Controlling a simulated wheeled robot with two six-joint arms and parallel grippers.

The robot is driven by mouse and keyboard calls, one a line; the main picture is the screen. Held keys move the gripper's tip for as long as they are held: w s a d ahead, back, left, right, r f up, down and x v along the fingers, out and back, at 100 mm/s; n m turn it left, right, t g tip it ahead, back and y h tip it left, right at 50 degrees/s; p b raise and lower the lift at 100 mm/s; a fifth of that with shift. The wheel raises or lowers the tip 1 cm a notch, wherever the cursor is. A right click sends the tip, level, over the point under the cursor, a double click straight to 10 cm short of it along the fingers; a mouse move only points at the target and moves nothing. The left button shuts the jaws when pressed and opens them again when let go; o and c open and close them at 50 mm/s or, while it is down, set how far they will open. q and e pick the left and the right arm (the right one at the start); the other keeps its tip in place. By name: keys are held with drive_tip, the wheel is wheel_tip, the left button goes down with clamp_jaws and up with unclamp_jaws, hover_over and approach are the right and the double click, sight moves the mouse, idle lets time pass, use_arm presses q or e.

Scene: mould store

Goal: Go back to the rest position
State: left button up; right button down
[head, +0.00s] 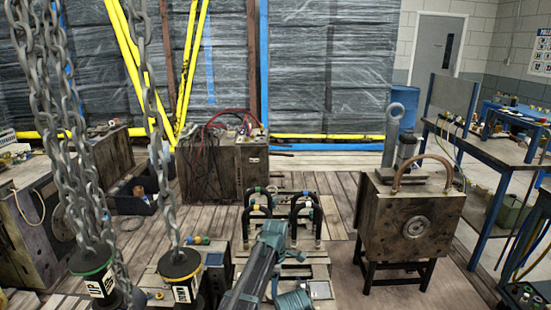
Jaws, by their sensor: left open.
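My left gripper (283,241) is at the lower middle of the head view, at the end of a grey-teal arm that rises from the bottom edge. It is open, and I see nothing held in it. It shows in front of a low mould block with black looped hoses (305,213) and coloured fittings. I cannot tell how far apart they are. My right gripper is not in view.
Heavy chains (55,130) with dark round ends hang at the left. A dark mould with a curved handle (412,222) stands on a black stand at the right. A blue-framed bench (490,150) stands beyond it. Another mould block with red hoses (225,165) stands behind. Some plank floor is clear.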

use_arm(q)
drive_tip(key=s+a+r+m+p, duration=0.2)
drive_tip(key=s+r+m+p, duration=0.2)
drive_tip(key=s+m, duration=0.3)
drive_tip(key=s+a+r+m+p, duration=0.2)
drive_tip(key=s+r+m+p, duration=0.2)
drive_tip(key=s+m, duration=0.3)
drive_tip(key=s+a+r+m+y+p, duration=0.1)
drive_tip(key=s+r+m+p, duration=0.4)
drive_tip(key=s, duration=0.7)
drive_tip(key=shift+a+r+m, duration=0.2)
drive_tip(key=shift+a+m, duration=0.3)
drive_tip(key=shift+m, duration=0.4)
